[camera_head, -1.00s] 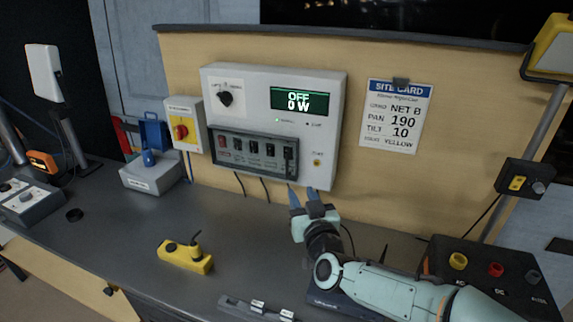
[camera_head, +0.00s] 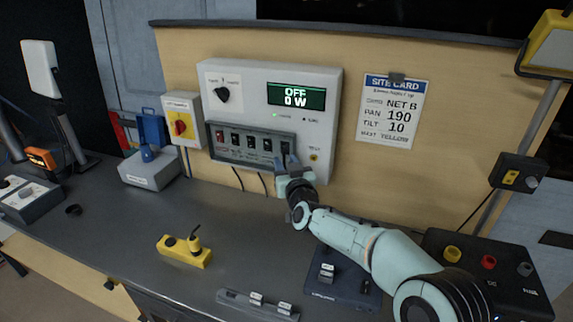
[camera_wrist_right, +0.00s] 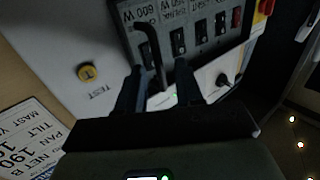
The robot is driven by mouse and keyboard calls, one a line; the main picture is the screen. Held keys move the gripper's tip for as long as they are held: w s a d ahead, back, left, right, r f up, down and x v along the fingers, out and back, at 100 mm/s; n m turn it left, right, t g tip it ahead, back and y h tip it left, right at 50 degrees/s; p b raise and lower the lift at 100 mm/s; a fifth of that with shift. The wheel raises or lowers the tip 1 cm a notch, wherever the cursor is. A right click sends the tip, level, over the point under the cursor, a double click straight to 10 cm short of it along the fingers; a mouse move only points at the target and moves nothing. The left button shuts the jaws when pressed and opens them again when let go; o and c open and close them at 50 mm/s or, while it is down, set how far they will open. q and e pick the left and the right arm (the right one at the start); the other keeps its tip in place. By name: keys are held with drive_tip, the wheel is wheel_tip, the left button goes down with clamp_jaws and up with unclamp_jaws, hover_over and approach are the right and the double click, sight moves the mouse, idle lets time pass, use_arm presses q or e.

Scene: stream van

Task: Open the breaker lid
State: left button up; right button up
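The breaker lid (camera_head: 231,158) is a dark-framed cover over a row of breaker switches on the lower front of the white panel (camera_head: 325,110); it looks closed. Its dark handle is at the lid's right end and shows in the right wrist view (camera_wrist_right: 152,45) as a bent black bar. My right gripper (camera_head: 286,163) is at that right end, partly hiding it. In the right wrist view the fingers (camera_wrist_right: 160,80) are apart, with the lower end of the handle between them; I cannot tell whether they touch it. My left gripper is not in view.
A yellow pendant (camera_head: 185,252) lies on the counter. The counter below the lid is mostly clear.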

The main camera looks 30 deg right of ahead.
drive_tip(key=shift+c, duration=0.3)
clamp_jaws()
idle(1.1)
